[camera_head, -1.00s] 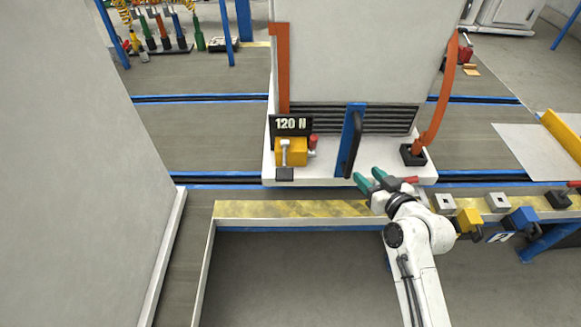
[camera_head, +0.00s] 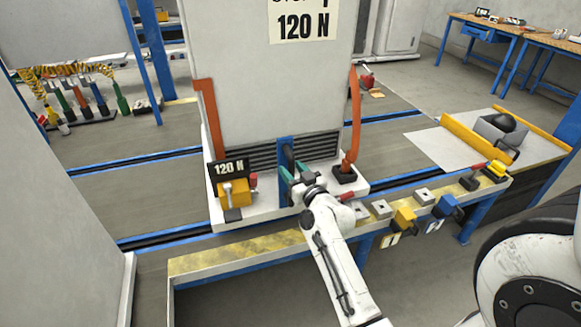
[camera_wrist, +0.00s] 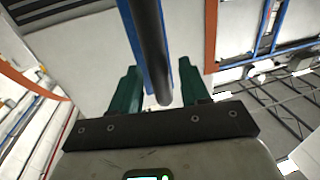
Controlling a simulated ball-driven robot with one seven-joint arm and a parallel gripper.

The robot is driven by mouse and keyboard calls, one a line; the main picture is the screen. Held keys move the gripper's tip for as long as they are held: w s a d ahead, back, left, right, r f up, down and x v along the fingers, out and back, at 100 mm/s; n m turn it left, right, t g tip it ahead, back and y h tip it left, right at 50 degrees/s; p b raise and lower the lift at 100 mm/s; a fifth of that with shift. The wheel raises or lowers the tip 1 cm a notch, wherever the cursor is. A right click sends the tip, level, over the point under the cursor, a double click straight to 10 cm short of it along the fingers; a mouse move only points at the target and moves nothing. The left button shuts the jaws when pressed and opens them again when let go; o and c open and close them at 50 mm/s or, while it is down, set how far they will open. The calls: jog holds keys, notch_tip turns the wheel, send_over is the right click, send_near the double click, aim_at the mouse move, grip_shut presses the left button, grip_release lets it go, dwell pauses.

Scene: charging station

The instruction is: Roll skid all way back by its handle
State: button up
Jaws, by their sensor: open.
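The skid is a white base plate (camera_head: 265,212) under a tall pale cabinet (camera_head: 270,90), standing across the blue-edged rails. Its upright black handle (camera_head: 288,154) is on a blue bracket (camera_head: 284,143) at the front. My gripper (camera_head: 295,177) is open at the lower part of the handle. In the wrist view the black handle (camera_wrist: 150,50) runs between the two green fingers of my gripper (camera_wrist: 159,70), with a gap on each side. The jaws are not closed on it. My gripper hides the handle's lower end in the head view.
A yellow clamp block (camera_head: 238,188) and a "120 N" sign (camera_head: 230,168) sit left of the handle. An orange hose (camera_head: 354,115) rises at right. A yellow-striped ledge (camera_head: 225,252) crosses in front, with several colored fittings to the right. A pale wall (camera_head: 60,220) stands at left.

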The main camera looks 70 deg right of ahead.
jog(key=shift+w+d, duration=0.45)
jog(key=shift+w, duration=0.05)
jog(key=shift+c, duration=0.4)
grip_shut()
